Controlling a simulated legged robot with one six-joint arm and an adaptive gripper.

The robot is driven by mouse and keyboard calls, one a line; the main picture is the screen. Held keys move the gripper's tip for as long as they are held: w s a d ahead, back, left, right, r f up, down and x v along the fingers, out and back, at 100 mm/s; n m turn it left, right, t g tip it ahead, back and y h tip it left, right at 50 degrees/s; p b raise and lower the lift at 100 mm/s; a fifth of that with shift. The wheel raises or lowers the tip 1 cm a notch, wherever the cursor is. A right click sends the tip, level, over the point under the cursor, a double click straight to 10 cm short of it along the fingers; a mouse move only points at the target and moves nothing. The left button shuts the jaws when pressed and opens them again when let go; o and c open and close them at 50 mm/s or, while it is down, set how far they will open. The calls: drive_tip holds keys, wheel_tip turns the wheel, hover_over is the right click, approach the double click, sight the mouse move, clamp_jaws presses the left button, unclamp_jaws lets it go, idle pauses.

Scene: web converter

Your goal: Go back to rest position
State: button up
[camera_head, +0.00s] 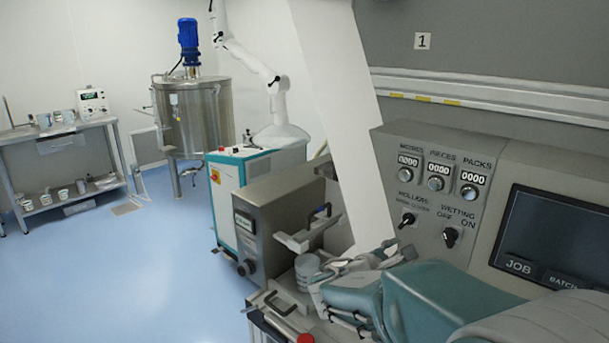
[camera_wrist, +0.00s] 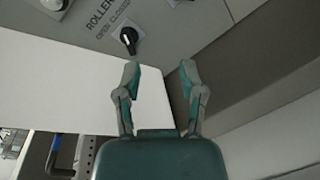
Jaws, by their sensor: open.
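My gripper (camera_wrist: 158,72) shows in the wrist view with its two grey-and-teal fingers apart and nothing between them. The panel with the rollers knob (camera_wrist: 129,36) lies beyond the fingertips, up and to the left of the gap. The fingers look apart from the knob. In the head view my teal and grey arm reaches in from the lower right, in front of the control panel (camera_head: 437,180). The rollers knob (camera_head: 406,220) and the wetting knob (camera_head: 450,237) are in plain sight there. The fingertips are hard to make out in that view.
The screen (camera_head: 552,240) stands right of the knobs, close behind my arm. A grey machine box (camera_head: 275,225) with handles is left of my gripper. A red button (camera_head: 305,339) is at the bottom. Blue floor (camera_head: 150,265) is open at left, before a steel tank (camera_head: 200,115).

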drive_tip(key=s+d+f+m+g+y, duration=0.1)
drive_tip(key=s+m+g+y, duration=0.15)
drive_tip(key=s+m, duration=0.4)
drive_tip(key=s+d+f+m+g+y, duration=0.2)
drive_tip(key=s+m+g, duration=0.2)
drive_tip(key=s, duration=0.6)
drive_tip(key=s+a+m+t+y, duration=0.2)
drive_tip(key=s+a+m+y, duration=0.5)
drive_tip(key=s+a+y, duration=0.1)
drive_tip(key=shift+s+a+f, duration=0.25)
drive_tip(key=shift+s+a, duration=0.35)
drive_tip(key=shift+a, duration=0.35)
drive_tip(key=shift+m+y, duration=0.25)
